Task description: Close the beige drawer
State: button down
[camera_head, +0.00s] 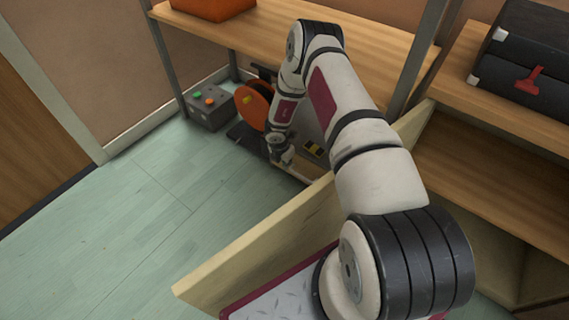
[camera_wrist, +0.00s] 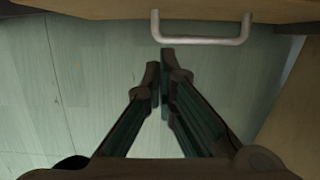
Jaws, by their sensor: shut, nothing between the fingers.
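A long beige panel (camera_head: 262,235), which looks like part of the beige drawer, stands out over the floor from lower left to upper right in the head view. My arm reaches over and past it. My gripper (camera_head: 284,158) is small and partly hard to make out there, on the panel's far side. In the wrist view my gripper (camera_wrist: 160,68) is shut and empty. Its fingertips appear just below a grey bar handle (camera_wrist: 202,41) on a wooden front (camera_wrist: 90,9). I cannot tell whether they touch it. How far the drawer is open is partly hidden by my arm.
A wooden shelf (camera_head: 375,32) with an orange box (camera_head: 212,8) runs along the back. Below it are a grey button box (camera_head: 208,106) and an orange disc (camera_head: 252,106). A black case (camera_head: 522,62) sits at right. The green floor (camera_head: 140,205) at left is clear.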

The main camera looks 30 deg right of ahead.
jog(key=p+v, duration=0.3)
jog(key=v, duration=0.6)
jog(key=shift+r+p, duration=0.35)
jog(key=shift+r, duration=0.1)
jog(key=shift+w+r, duration=0.1)
